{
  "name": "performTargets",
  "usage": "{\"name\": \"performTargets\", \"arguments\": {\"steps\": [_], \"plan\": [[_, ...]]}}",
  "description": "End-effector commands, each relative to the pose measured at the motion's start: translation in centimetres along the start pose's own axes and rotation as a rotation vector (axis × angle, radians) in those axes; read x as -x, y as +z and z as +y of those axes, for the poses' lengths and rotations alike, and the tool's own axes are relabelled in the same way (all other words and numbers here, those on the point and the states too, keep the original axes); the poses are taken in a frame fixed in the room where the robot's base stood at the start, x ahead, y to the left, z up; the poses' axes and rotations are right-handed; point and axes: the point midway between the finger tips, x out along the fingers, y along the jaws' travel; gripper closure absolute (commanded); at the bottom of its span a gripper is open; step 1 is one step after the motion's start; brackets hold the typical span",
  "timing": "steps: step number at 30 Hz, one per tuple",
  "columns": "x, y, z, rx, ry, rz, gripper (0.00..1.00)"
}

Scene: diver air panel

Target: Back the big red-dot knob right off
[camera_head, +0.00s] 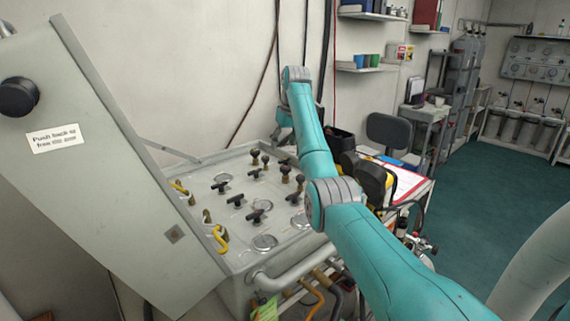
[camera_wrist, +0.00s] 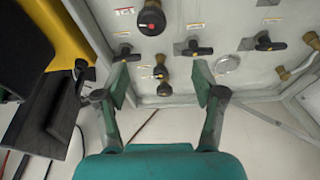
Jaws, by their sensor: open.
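In the wrist view my gripper (camera_wrist: 160,78) is open and empty, its two fingers spread wide over the panel edge. Two small dark round knobs, an upper one (camera_wrist: 160,72) and a lower one (camera_wrist: 164,89), appear between the fingers; I cannot tell the depth gap. A larger black-capped brass knob (camera_wrist: 152,19) with a small orange-red dot stands at the top of the view, beyond the fingertips and apart from them. In the head view the panel (camera_head: 208,215) carries several dark knobs, and my arm hides the gripper's fingers.
Black lever handles (camera_wrist: 192,48) and a round gauge (camera_wrist: 227,65) sit near the knobs. A yellow and black object (camera_wrist: 65,40) is close on the left. In the head view, the raised panel lid (camera_head: 100,190) stands left and a desk with papers (camera_head: 405,183) stands right.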

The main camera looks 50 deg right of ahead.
Motion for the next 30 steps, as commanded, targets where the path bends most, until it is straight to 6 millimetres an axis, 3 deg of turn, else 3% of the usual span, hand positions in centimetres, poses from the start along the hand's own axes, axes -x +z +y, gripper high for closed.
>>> {"name": "performTargets", "arguments": {"steps": [6,13,20,30], "plan": [[0.3,0.7,-1.6,-0.452,0.168,0.016,0.31],[1.0,1.5,-2.7,-0.808,0.282,0.082,0.31],[0.9,1.9,-2.8,-0.911,0.311,0.107,0.31],[-4.0,2.1,-1.2,-0.91,0.31,0.104,0.31]]}}
